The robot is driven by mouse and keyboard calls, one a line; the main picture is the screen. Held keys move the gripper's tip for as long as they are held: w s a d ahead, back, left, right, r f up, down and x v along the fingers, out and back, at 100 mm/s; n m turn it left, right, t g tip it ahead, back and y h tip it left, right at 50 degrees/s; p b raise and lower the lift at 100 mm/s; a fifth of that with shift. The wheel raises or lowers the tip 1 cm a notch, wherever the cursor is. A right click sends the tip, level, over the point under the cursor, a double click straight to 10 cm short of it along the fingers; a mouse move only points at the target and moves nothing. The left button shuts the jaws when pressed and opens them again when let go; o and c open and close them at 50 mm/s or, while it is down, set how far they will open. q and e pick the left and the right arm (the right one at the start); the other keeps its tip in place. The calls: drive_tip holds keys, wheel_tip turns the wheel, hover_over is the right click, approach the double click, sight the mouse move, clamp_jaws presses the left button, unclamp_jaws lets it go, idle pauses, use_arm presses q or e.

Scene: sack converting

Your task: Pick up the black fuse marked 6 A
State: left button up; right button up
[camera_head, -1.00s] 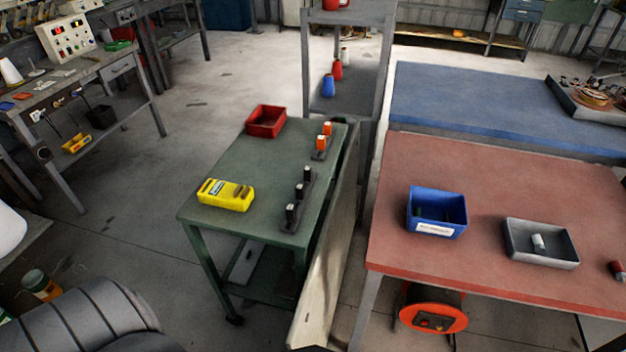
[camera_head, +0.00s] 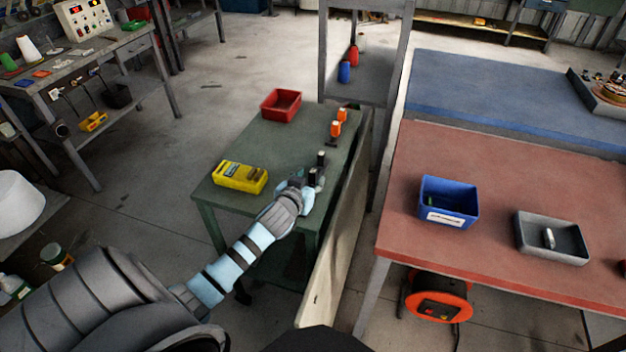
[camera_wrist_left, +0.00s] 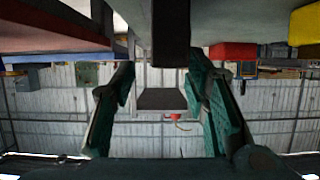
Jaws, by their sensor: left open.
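Black fuses stand in a row near the right edge of the green table. The far one (camera_head: 320,158) and a nearer one (camera_head: 312,177) show in the head view; the nearest part of the row is hidden behind my left gripper (camera_head: 306,186). No 6 A marking can be read. My left gripper is at the near end of the row. In the left wrist view, which looks upside down, its two fingers (camera_wrist_left: 160,85) are spread apart. A dark block (camera_wrist_left: 171,35), likely a black fuse, shows between them towards the top. My right gripper is not in view.
The green table (camera_head: 236,150) also holds a yellow meter (camera_head: 240,177), a red bin (camera_head: 281,105) and orange fuses (camera_head: 337,129). A pale upright panel (camera_head: 338,250) stands along its right side. The red table (camera_head: 420,165) holds a blue bin (camera_head: 449,203) and a grey bin (camera_head: 552,237).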

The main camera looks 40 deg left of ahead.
sight(312, 174)
use_arm(q)
drive_tip(key=x, duration=0.2)
drive_tip(key=b+x, duration=0.1)
drive_tip(key=x, duration=0.2)
drive_tip(key=shift+w+a+f, duration=0.2)
drive_tip(key=shift+a, duration=0.25)
drive_tip(key=shift+r, duration=0.1)
clamp_jaws()
